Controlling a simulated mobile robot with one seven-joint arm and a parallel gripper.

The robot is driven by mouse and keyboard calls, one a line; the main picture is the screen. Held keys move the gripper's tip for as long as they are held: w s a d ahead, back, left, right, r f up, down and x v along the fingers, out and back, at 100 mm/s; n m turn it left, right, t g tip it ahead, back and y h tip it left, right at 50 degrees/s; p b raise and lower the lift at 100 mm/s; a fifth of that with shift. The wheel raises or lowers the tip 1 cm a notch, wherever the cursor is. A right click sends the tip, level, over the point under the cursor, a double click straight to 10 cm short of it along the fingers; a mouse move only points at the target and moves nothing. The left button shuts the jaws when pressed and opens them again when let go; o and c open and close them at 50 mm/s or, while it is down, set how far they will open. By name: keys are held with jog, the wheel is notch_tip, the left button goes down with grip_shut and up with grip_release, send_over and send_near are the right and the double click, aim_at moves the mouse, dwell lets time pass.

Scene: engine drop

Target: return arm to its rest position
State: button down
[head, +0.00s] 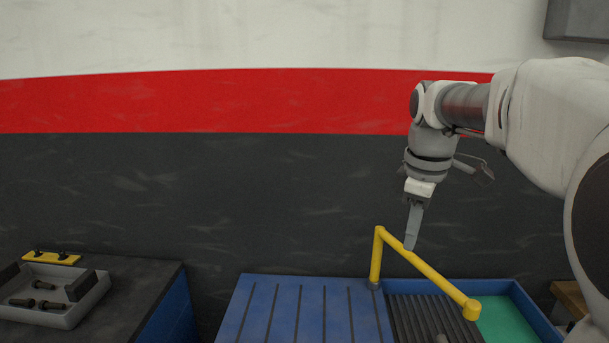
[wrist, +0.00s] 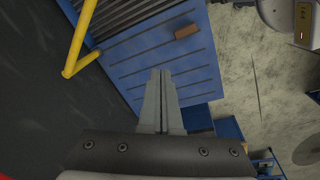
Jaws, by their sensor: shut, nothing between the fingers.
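My arm comes in from the right side of the head view, bent at the elbow, with its wrist hanging down. My gripper (head: 411,246) points down, and its fingertips show close to a yellow bar (head: 440,280) in the picture. I cannot tell whether they touch it. In the wrist view my gripper (wrist: 162,72) is shut, with its fingers together and nothing between them. The wrist view shows the blue slotted surface (wrist: 150,55) past the fingertips.
A blue bench (head: 262,310) has a ribbed dark section and a green section. A grey tray (head: 95,300) of dark parts stands on a table at left. A small brown block (wrist: 187,31) lies on the blue surface. A striped wall stands behind.

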jog(key=s+a+f+m+t, duration=0.2)
jog(key=s+m, duration=0.3)
jog(key=s, duration=0.5)
jog(key=s+a+f+m+t, duration=0.2)
jog(key=s+f+m, duration=0.3)
jog(key=s, duration=0.5)
jog(key=shift+s+a+m, duration=0.25)
jog(key=shift+s+m, duration=0.05)
jog(key=shift+m, duration=0.5)
jog(key=shift+d+f, duration=0.1)
jog(key=shift+d, duration=0.05)
